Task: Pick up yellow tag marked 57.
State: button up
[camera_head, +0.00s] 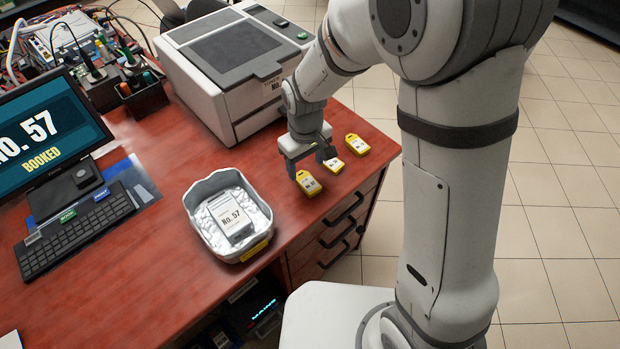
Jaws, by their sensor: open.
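Three yellow tags with white labels lie in a slanting row near the right edge of the red desk: a near one (309,183), a middle one (334,166) and a far one (356,144). Their markings are too small to read, so I cannot tell which is 57. My gripper (309,164) points down with its fingers apart and empty. It is just above and behind the near tag, left of the middle tag. I cannot tell its exact height over the desk.
A grey tray (202,226) with a silvery lining holds a device labelled No. 57 (232,218). A boxy printer-like machine (225,65) stands behind my gripper. A screen (42,137) reads "No. 57 BOOKED", with a keyboard (75,228) in front. Drawers are below the desk edge.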

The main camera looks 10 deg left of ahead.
aim_at(308, 181)
notch_tip(308, 181, down, 7)
jog(key=shift+w+d+r, duration=0.1)
jog(key=shift+d+r, duration=0.05)
jog(key=shift+c, duration=0.4)
jog(key=c, duration=1)
jog(key=shift+r, duration=0.1)
